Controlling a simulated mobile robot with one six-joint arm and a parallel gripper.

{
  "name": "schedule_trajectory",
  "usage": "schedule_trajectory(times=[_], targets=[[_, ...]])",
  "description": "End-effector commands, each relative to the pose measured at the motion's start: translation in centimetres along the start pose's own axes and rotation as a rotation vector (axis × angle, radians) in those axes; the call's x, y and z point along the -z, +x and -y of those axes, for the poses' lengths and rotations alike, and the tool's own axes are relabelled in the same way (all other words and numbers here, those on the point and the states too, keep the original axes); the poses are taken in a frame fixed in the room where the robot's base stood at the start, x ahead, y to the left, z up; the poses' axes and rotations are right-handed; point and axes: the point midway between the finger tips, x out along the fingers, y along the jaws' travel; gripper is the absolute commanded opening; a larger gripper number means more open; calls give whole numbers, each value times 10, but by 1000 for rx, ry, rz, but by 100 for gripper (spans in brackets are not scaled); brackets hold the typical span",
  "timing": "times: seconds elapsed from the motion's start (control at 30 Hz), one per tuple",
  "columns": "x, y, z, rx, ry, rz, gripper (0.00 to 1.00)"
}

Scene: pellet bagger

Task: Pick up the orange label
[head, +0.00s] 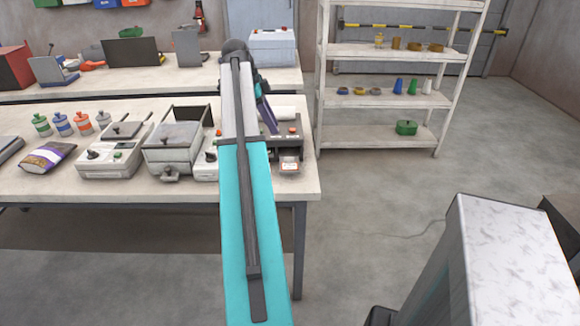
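A small white label with orange-red print (290,166) shows at the front of a dark label printer (287,145), near the right end of the near workbench. It is too small to read. My arm reaches over the bench and covers the printer's left part. Beyond the arm, dark wrist parts and what looks like part of my gripper (267,116) point down just behind the printer, apart from the label in the picture. The fingertips are hidden or too small to make out, so I cannot see whether they are open or hold anything.
The near workbench (300,181) also holds a sealing machine (174,147), a scale (112,152), several small bottles and a filled bag (47,157). A white shelf (385,98) with small items stands to the right. Floor between bench and shelf is clear.

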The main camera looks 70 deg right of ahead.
Motion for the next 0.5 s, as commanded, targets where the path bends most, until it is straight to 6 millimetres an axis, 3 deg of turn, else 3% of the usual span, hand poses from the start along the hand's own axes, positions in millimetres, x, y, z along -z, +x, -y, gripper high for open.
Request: schedule_trajectory(times=[0.5], targets=[[2,59,-1,-3,2,0,27]])
